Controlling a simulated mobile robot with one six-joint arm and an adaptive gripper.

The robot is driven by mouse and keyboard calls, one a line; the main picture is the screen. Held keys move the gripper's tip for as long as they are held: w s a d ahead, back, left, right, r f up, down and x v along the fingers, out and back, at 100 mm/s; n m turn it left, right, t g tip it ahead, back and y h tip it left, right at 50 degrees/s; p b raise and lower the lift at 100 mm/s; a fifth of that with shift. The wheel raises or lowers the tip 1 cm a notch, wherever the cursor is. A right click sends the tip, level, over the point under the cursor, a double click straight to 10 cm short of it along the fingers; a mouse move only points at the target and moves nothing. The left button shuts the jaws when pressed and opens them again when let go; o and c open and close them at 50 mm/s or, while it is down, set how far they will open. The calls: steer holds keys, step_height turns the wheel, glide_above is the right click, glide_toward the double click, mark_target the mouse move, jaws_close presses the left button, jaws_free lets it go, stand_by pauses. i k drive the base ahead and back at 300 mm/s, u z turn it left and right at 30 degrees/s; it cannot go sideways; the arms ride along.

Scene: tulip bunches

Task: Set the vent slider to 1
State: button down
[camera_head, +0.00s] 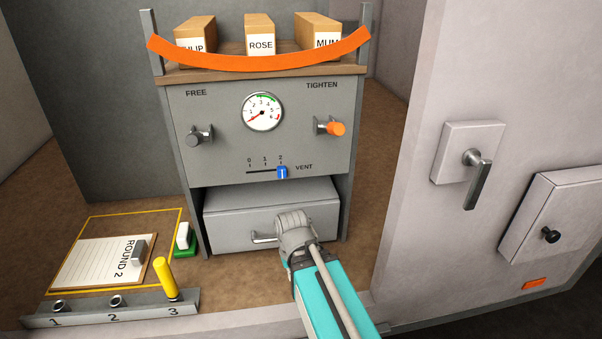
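The vent slider (282,172) is a small blue block on a dark horizontal slot in the grey panel (225,110). It sits at the right end, under the mark 2. The mark 1 (265,159) is at the middle of the slot and 0 is at the left. My gripper (278,232) is in front of the grey drawer below the panel, lower than the slider and apart from it. My wrist hides most of the gripper, so I cannot see whether its fingers are open or shut.
Above the slider are a round gauge (263,112), a grey knob (200,135) and an orange-tipped knob (331,127). The drawer (222,204) has a handle (263,238) beside my gripper. A clipboard (95,262) and a peg rail (80,314) lie left. A wall with a lever (479,182) stands right.

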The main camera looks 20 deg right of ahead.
mark_target(281, 171)
steer(key=z, duration=0.2)
steer(key=k, duration=1.6)
steer(key=u, duration=0.45)
steer(key=i, duration=1)
